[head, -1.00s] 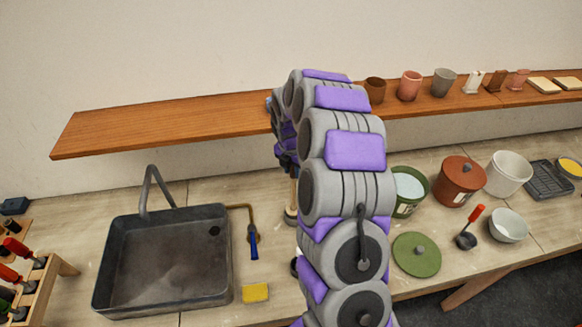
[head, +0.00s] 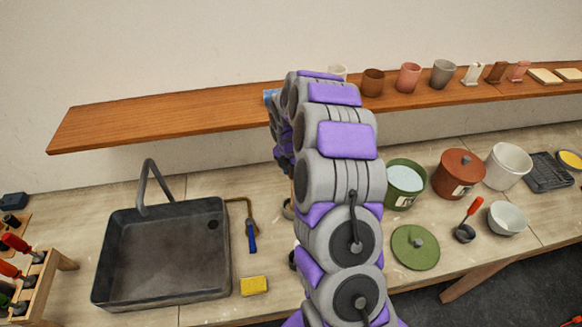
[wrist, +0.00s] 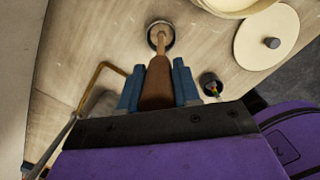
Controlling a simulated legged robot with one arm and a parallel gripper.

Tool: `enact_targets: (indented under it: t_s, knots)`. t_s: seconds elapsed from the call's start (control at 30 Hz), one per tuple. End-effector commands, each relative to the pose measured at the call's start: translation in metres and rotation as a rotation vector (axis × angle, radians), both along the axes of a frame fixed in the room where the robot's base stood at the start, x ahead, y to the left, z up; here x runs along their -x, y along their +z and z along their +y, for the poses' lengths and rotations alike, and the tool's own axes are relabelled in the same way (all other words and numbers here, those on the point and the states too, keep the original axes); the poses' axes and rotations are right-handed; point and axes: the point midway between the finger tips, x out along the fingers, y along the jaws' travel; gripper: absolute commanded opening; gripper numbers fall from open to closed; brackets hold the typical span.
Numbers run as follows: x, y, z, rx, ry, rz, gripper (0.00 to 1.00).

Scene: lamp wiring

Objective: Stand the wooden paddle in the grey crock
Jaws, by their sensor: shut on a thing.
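The wooden paddle (wrist: 157,88) is brown and sits between the blue fingers of my gripper (wrist: 158,88) in the wrist view. My gripper is shut on it. Its thinner, lighter part points away from the fingers to a round vessel with a dark rim, which looks like the grey crock (wrist: 168,46). The paddle's far end overlaps the crock's mouth; I cannot tell whether it is inside or above it. In the head view my arm hides my gripper and most of the paddle.
A green pot (head: 404,187) and green lid (head: 415,247) stand right. The wooden shelf (head: 165,122) runs behind. A small dark cup (wrist: 210,84) is near the fingers.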

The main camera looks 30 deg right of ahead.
Motion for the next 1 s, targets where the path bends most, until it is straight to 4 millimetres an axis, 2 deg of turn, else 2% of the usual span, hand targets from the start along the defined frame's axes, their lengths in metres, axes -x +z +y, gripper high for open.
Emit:
enact_targets:
  t_s: [1.0]
  knots:
    - [-0.0003, -0.0095, 0.0001, 0.001, 0.000, -0.002, 0.00]
